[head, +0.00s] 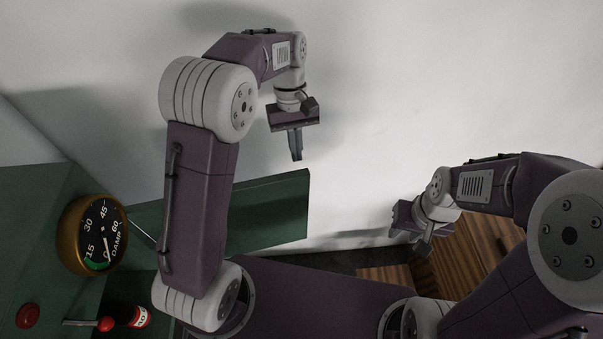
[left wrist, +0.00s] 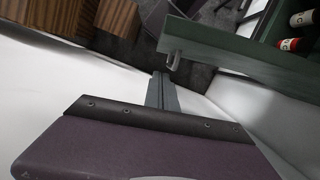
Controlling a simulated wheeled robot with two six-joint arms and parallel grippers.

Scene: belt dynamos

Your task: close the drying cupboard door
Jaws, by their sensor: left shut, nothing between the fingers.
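The drying cupboard (head: 40,220) is a dark green cabinet at the left of the head view. Its green door (head: 275,205) stands open, sticking out to the right behind my left arm. In the left wrist view the door (left wrist: 240,62) crosses the upper right, with a small grey handle (left wrist: 173,61) near its end. My left gripper (head: 296,158) is shut and empty, above the door's free end in the head view. In the wrist view its fingertips (left wrist: 161,76) appear close to the handle; I cannot tell whether they touch. My right gripper (head: 423,247) is at the right, its fingers unclear.
Striped wooden furniture (head: 475,245) is near my right gripper. A white wall (head: 400,80) lies behind.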

